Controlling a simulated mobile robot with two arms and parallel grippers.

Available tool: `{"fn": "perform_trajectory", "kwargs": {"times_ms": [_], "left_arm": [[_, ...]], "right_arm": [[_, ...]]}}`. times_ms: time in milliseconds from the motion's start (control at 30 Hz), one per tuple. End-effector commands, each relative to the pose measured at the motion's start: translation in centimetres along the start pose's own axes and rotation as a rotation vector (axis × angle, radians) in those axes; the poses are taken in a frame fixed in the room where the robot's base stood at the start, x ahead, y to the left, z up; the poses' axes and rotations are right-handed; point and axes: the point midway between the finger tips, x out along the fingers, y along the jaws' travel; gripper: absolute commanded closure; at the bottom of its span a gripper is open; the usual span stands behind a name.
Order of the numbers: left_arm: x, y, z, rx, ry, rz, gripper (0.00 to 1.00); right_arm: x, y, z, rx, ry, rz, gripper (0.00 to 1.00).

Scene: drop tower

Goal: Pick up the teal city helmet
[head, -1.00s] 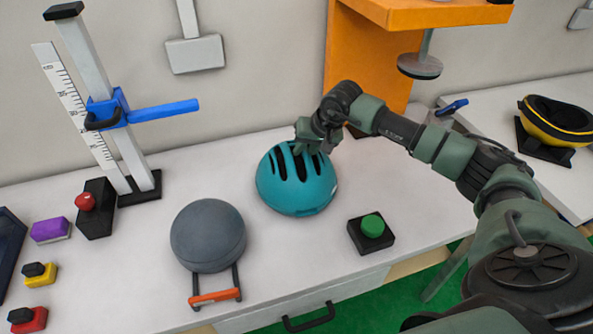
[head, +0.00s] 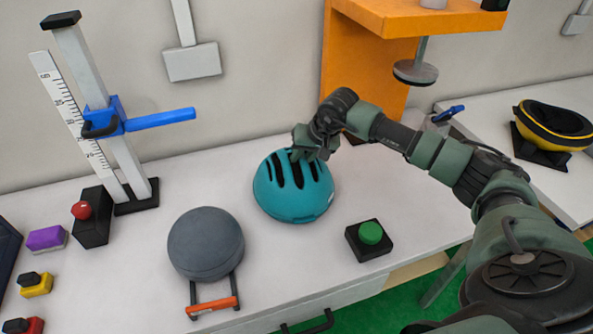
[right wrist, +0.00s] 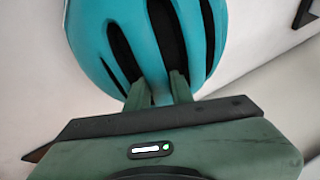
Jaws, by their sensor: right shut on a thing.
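The teal city helmet (head: 295,203) sits dome up on the white table, with dark vent slots along its top. My right gripper (head: 307,156) reaches down onto its upper back part in the head view. In the right wrist view the two fingers (right wrist: 160,92) are close together at the vents of the teal shell (right wrist: 120,35), shut on the helmet. The fingertips are partly hidden in or behind the shell. The helmet appears to rest on the table; any gap beneath it is too small to tell. My left gripper is in neither view.
A grey round pad (head: 206,244) with an orange handle is left of the helmet. A green button (head: 370,233) is at right. A height-scale post (head: 110,115) with a blue arm stands at left. An orange stand (head: 365,75) is behind. A yellow helmet (head: 553,124) lies far right.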

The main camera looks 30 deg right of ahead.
Motion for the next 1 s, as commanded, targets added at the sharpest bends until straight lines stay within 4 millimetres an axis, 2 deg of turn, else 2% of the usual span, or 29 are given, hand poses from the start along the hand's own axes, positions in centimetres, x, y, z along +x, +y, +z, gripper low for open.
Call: {"fn": "perform_trajectory", "kwargs": {"times_ms": [167,367,800,1000], "left_arm": [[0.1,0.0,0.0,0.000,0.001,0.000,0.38],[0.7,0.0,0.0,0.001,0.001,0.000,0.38],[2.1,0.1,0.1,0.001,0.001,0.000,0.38],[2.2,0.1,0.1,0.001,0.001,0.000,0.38]], "right_arm": [[-0.5,-0.2,-0.3,0.000,0.004,-0.002,1.00],[-2.8,-0.9,-1.3,-0.001,0.006,-0.003,1.00],[-13.5,-4.6,-5.7,-0.001,0.007,-0.005,1.00],[-16.6,-5.6,-6.9,-0.001,0.004,-0.004,1.00]]}}
